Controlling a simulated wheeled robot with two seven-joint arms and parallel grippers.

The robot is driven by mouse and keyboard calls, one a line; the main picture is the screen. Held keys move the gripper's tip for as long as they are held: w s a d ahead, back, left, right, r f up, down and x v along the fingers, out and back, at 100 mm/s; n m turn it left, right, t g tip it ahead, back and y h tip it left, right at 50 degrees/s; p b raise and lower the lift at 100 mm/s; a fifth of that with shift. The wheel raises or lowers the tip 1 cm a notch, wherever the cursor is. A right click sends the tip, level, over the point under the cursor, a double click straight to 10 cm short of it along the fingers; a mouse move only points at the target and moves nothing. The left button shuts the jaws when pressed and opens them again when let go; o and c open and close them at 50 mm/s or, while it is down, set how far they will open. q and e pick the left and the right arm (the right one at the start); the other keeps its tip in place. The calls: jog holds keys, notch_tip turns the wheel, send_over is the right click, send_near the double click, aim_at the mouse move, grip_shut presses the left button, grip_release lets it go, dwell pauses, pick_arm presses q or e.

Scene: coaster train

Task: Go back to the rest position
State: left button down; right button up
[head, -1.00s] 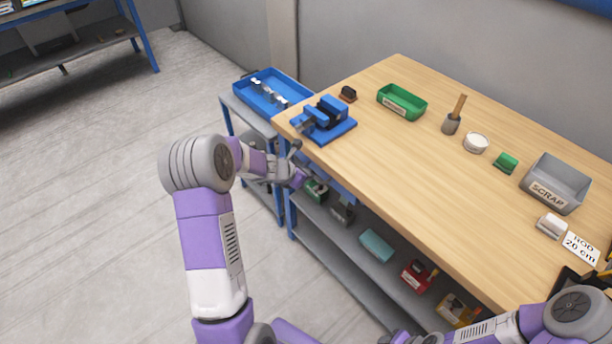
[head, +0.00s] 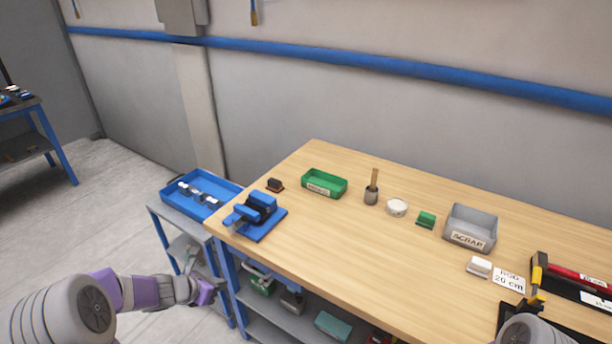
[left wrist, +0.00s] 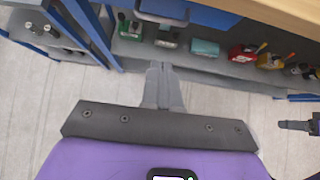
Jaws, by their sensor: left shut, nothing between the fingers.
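My left gripper (head: 207,288) is low at the left, in front of the bench's left end and beside the small cart, clear of the bench top. In the left wrist view its two grey fingers (left wrist: 160,70) lie together with nothing between them, in front of the lower shelf. My right arm shows only as a grey joint at the bottom right of the head view. What looks like my right gripper (left wrist: 292,125) shows at the right edge of the left wrist view, too small to tell its jaws.
The wooden bench (head: 330,240) carries a blue vise (head: 258,212), a green bin (head: 324,184), a grey scrap bin (head: 470,228) and small items. A blue tray (head: 172,202) sits on the cart. The lower shelf (head: 262,327) holds several items. Floor at the left is free.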

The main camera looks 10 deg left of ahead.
pick_arm(q)
jog(key=s+d+f+m+g, duration=0.4)
jog(key=s+d+f+m, duration=0.1)
jog(key=d+f+m, duration=0.35)
jog(key=s+d+f+m+g, duration=0.3)
jog(key=s+d+f+m, duration=0.35)
jog(key=f, duration=0.35)
jog(key=s+d+f+m, duration=0.2)
jog(key=s+d+m, duration=0.1)
jog(key=d+m, duration=0.3)
jog(key=s+d+f+m+g+h, duration=0.1)
jog(key=s+d+f+m, duration=0.1)
jog(key=s+d+m, duration=0.2)
jog(key=d+m, duration=0.2)
jog(key=m, duration=0.2)
jog(key=shift+f+m, duration=0.3)
jog(key=shift+s, duration=0.1)
